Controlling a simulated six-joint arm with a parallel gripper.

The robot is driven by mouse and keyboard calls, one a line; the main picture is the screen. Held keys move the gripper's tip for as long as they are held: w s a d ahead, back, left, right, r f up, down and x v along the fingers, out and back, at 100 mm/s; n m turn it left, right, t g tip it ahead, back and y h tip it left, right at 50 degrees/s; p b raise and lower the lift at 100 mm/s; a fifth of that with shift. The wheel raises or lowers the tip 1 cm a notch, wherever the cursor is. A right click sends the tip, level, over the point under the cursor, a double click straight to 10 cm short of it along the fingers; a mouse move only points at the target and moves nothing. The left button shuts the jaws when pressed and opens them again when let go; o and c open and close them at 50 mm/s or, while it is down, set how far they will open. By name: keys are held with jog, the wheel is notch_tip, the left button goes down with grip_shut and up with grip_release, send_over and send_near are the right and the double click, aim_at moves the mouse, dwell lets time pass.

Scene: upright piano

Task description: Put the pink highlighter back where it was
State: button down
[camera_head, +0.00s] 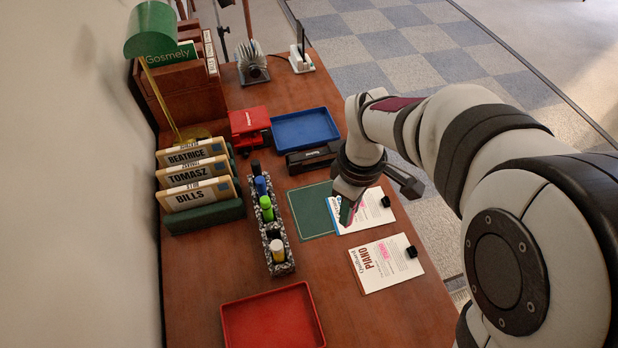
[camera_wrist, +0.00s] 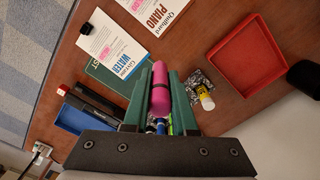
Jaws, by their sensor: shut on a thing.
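The pink highlighter (camera_wrist: 160,92) is held lengthwise between the green fingers of my gripper (camera_wrist: 158,76) in the wrist view. In the head view, my gripper (camera_head: 347,208) is above the green mat's right edge and the upper sheet, right of the pen holder. The speckled pen holder (camera_head: 284,243) has a black, a blue, a green (camera_head: 266,208) and a yellow-and-white marker (camera_head: 277,250) standing in it. A dark empty slot shows between the green and the yellow-and-white ones. In the wrist view, the holder (camera_wrist: 196,77) is partly hidden behind a finger.
Two printed sheets, the upper one (camera_head: 372,212) and the Piano one (camera_head: 380,275), have pink marks and black clips. A red tray (camera_head: 226,322) is in front. A black stapler-like object (camera_head: 312,158), a blue tray (camera_head: 305,113) and name files (camera_head: 195,172) stand around the holder.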

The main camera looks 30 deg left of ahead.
jog(key=s+a, duration=0.2)
jog(key=a, duration=0.2)
send_over(272, 229)
jog(key=s+d, duration=0.1)
jog(key=d, duration=0.1)
notch_tip(272, 229, down, 6)
jog(key=f, duration=0.4)
jog(key=shift+s+a+f, duration=0.1)
jog(key=shift+a+f, duration=0.05)
jog(key=shift+a, duration=0.25)
jog(key=shift+f, duration=0.1)
jog(key=c, duration=0.7)
grip_release()
